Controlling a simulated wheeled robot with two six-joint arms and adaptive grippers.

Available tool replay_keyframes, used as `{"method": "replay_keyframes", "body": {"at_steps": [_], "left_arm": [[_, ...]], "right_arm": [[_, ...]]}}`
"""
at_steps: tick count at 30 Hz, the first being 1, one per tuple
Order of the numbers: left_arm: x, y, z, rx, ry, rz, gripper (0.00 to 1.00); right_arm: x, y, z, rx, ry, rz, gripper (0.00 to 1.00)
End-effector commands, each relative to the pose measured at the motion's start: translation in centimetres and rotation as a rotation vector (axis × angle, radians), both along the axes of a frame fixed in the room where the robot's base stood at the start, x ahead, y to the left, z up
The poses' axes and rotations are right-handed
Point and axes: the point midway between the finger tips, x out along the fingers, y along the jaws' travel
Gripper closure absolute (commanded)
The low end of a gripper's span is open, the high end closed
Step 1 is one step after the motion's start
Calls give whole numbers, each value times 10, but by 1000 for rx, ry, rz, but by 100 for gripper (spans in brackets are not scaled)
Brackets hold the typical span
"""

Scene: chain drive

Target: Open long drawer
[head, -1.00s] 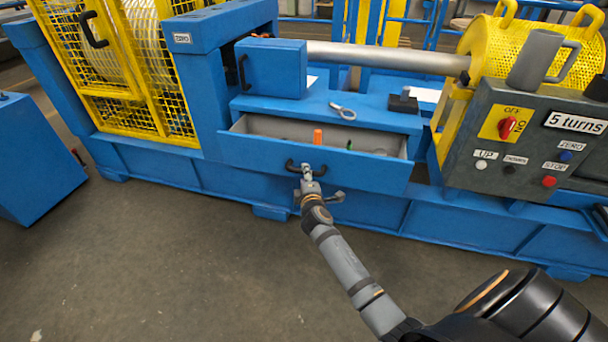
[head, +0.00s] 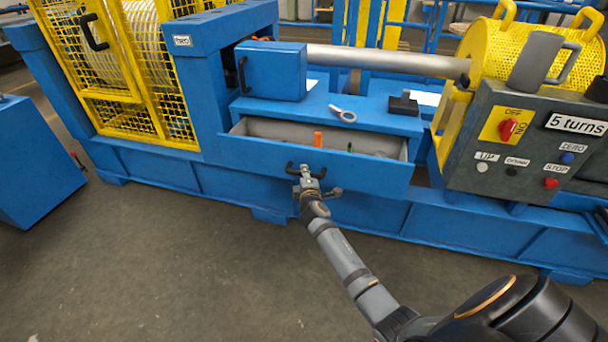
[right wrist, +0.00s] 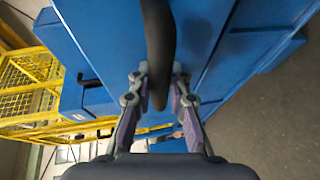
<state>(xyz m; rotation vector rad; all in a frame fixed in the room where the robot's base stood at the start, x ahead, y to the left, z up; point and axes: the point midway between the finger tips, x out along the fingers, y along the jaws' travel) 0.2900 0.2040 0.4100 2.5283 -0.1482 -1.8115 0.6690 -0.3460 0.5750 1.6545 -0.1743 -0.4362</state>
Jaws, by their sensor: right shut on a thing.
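The long blue drawer (head: 345,176) stands pulled out from the blue machine frame, with its grey interior showing from above. An orange item (head: 318,139) and a small green item stand inside it. My right gripper (head: 307,178) is at the black drawer handle (head: 291,167) on the drawer's front. In the right wrist view, the gripper's fingers (right wrist: 158,92) are shut on the black handle bar (right wrist: 158,40), which runs between them. My left gripper is not in view.
A small blue box with a black handle (head: 271,70) sits above the drawer. A ring-shaped tool (head: 342,114) lies on the ledge. A control panel (head: 522,150) stands at the right, a yellow mesh guard (head: 150,70) at the left. The floor in front is clear.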

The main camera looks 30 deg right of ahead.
Motion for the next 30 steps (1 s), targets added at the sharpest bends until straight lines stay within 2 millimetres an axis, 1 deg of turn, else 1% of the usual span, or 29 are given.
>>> {"method": "replay_keyframes", "body": {"at_steps": [8,15,23,24,28,29,30], "left_arm": [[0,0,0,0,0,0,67],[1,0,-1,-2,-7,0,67],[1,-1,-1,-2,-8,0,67],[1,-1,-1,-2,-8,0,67],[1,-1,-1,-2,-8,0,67],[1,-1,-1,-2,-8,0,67],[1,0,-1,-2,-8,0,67]], "right_arm": [[2,-2,-1,-1,1,0,100],[17,-16,0,0,0,0,100],[17,-17,0,1,1,-1,100],[17,-17,0,0,1,-1,79],[17,-17,0,0,1,0,62],[17,-17,0,0,1,0,59],[17,-17,0,0,1,0,59]]}}
